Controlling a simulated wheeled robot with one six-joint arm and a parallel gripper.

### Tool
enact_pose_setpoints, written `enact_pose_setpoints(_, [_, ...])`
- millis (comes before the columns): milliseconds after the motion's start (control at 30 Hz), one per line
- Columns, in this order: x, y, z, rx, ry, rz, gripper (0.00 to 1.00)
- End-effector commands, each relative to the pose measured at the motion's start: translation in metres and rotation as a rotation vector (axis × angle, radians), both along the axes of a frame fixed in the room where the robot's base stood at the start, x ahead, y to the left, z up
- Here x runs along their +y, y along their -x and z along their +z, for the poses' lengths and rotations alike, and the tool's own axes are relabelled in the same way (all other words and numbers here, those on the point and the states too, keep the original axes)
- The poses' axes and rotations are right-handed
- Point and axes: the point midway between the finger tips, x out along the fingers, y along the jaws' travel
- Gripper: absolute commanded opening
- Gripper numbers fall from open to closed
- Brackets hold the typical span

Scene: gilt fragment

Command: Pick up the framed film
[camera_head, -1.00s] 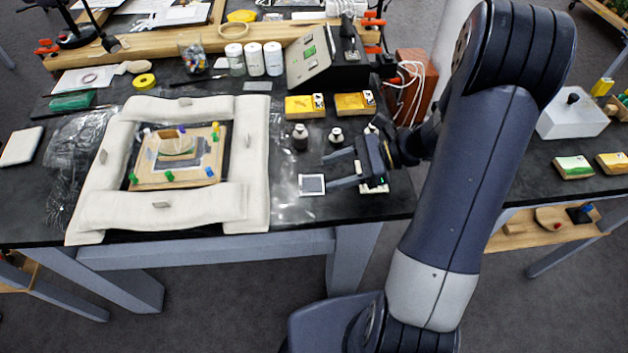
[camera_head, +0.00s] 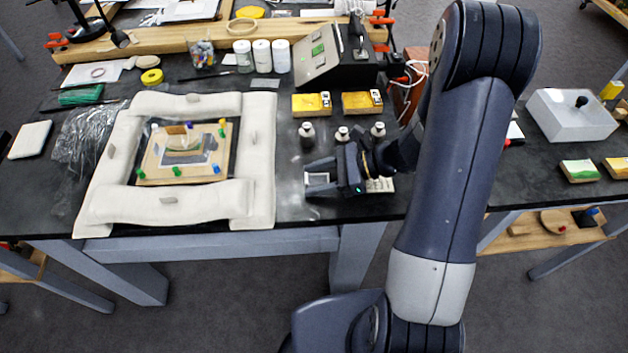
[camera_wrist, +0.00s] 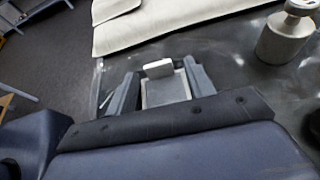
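The framed film is a small grey square with a pale border (camera_head: 317,179), near the front edge of the dark tabletop. In the wrist view the framed film (camera_wrist: 166,91) lies between the two fingers, with a small pale block (camera_wrist: 158,68) at its far end. My gripper (camera_head: 318,177) is low over the table and open, one finger on each side of the film. In the wrist view the gripper (camera_wrist: 161,88) has its fingers close beside the film's edges; whether they touch it I cannot tell. The gripper body hides the film's near part.
A padded white frame (camera_head: 262,160) around a wooden board (camera_head: 148,178) lies left of the gripper. Several metal weights (camera_head: 307,136) stand just behind it. Yellow boxes (camera_head: 312,104) sit farther back. A pale card (camera_head: 380,185) lies partly under my gripper.

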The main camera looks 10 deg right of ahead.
Motion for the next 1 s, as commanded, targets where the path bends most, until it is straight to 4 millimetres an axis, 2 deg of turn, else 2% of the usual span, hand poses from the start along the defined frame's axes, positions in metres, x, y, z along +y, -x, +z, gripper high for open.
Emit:
enact_pose_setpoints(33, [0.0, 0.0, 0.0, 0.0, 0.0, 0.0, 0.41])
enact_pose_setpoints(200, [0.0, 0.0, 0.0, 0.0, 0.0, 0.0, 0.29])
enact_pose_setpoints(467, [0.0, 0.0, 0.003, -0.001, 0.0, -0.001, 0.28])
enact_pose_setpoints(667, [0.0, 0.0, 0.027, -0.006, 0.0, 0.0, 0.28])
enact_pose_setpoints(1000, [0.0, 0.0, 0.083, -0.006, 0.001, 0.0, 0.28])
